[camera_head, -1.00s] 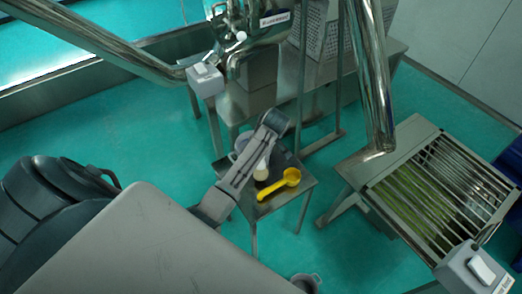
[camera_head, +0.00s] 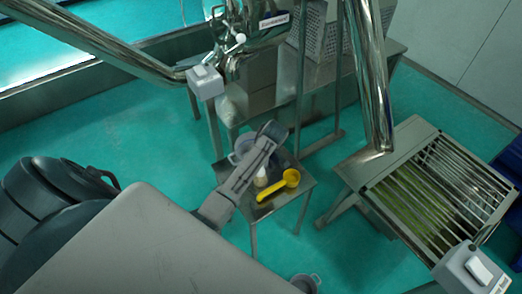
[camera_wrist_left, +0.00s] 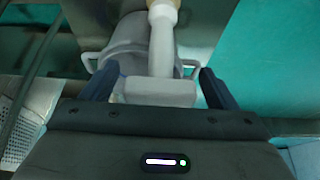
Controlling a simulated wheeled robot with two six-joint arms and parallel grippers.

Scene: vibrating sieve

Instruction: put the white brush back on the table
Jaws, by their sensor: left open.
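The white brush stands out in the left wrist view (camera_wrist_left: 162,50), with a broad pale head, a white shaft and a beige handle end. In the head view its pale part (camera_head: 262,176) shows over the small metal table (camera_head: 279,203), beside my left arm. My left gripper (camera_wrist_left: 155,84) is open, with one dark finger on each side of the brush's head. I cannot tell whether the fingers touch it or whether the brush rests on the table. In the head view the left fingers are hidden behind my arm. My right gripper is out of view.
A yellow scoop (camera_head: 279,186) lies on the small table. A grey pot with handles (camera_wrist_left: 125,45) is behind the brush. A grey container (camera_head: 305,283) is below.

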